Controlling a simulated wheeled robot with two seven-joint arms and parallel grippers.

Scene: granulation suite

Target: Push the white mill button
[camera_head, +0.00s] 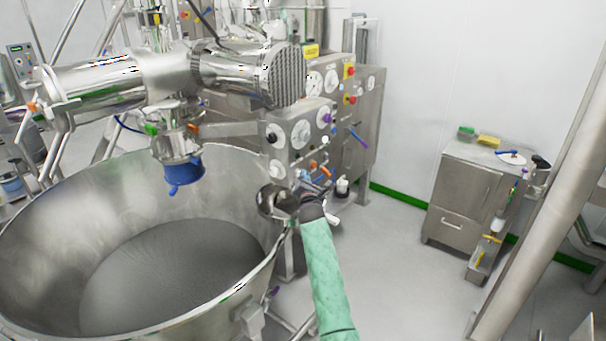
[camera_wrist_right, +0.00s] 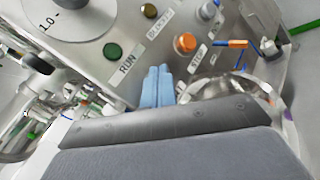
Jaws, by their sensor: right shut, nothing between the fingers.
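The mill control panel (camera_head: 297,152) is a grey metal box beyond the right rim of the large steel bowl. My right gripper (camera_head: 320,180) is in front of the panel's lower part. Its pale blue fingers (camera_wrist_right: 157,86) are shut and empty, apart from the white button in the picture. I cannot tell their distance from the panel. My left gripper is not in view.
The steel bowl (camera_head: 35,215) fills the left, its rim close to my right forearm. A motor (camera_head: 245,75) hangs above it. A steel cabinet (camera_head: 465,195) stands at the right, with free floor before it. An orange-ended lever (camera_wrist_right: 230,43) sticks out near the fingers.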

